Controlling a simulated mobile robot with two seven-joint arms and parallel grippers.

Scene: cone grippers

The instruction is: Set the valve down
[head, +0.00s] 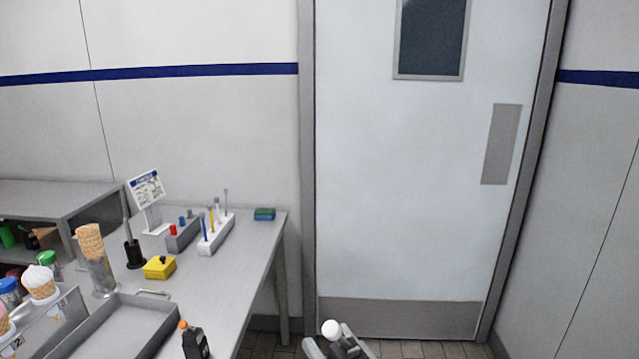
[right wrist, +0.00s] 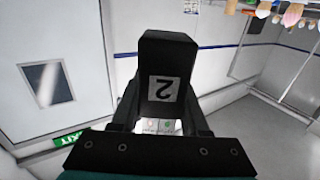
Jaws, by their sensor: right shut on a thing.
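My right gripper (head: 340,350) is at the bottom edge of the head view, right of the table and in front of the door. It is shut on a black valve (head: 346,347) with a white ball. In the right wrist view the valve (right wrist: 168,60) is a black block between the dark fingers, with a grey label bearing an upside-down 2. A similar black piece with an orange ball (head: 195,342) stands at the table's front, right of the grey tray (head: 125,307). My left gripper is not in view.
The steel table (head: 240,262) holds a cone stack (head: 90,243), a yellow block (head: 160,267), a white rack of coloured sticks (head: 217,237), a sign (head: 146,188) and a green-blue sponge (head: 264,214). Bare tabletop lies right of the tray. A closed door (head: 410,190) stands behind.

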